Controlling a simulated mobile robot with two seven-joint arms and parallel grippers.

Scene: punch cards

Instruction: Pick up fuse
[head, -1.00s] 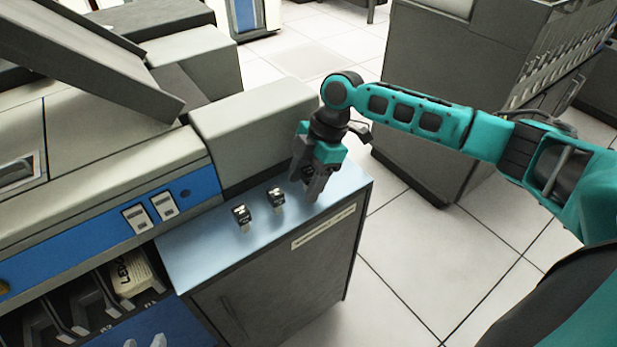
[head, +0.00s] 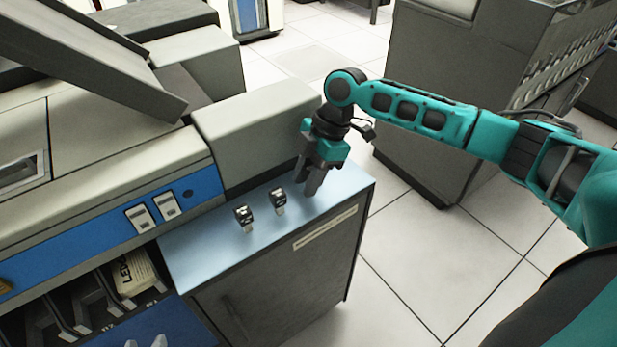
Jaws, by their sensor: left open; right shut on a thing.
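Two small black and silver fuses stand on the light blue metal top of a low cabinet (head: 215,255) in the head view. One fuse (head: 244,216) is at the left and the other fuse (head: 278,199) is just right of it. My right gripper (head: 309,187) points down at the right part of this top, in line with the two fuses. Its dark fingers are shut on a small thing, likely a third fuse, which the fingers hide. I cannot tell if that thing still touches the top. My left gripper is not in view.
A grey box-shaped housing (head: 260,128) rises directly behind the cabinet top. A machine with a blue panel (head: 95,230) and card slots is on the left. A large grey cabinet (head: 440,110) stands behind my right arm. The tiled floor (head: 420,260) at right is clear.

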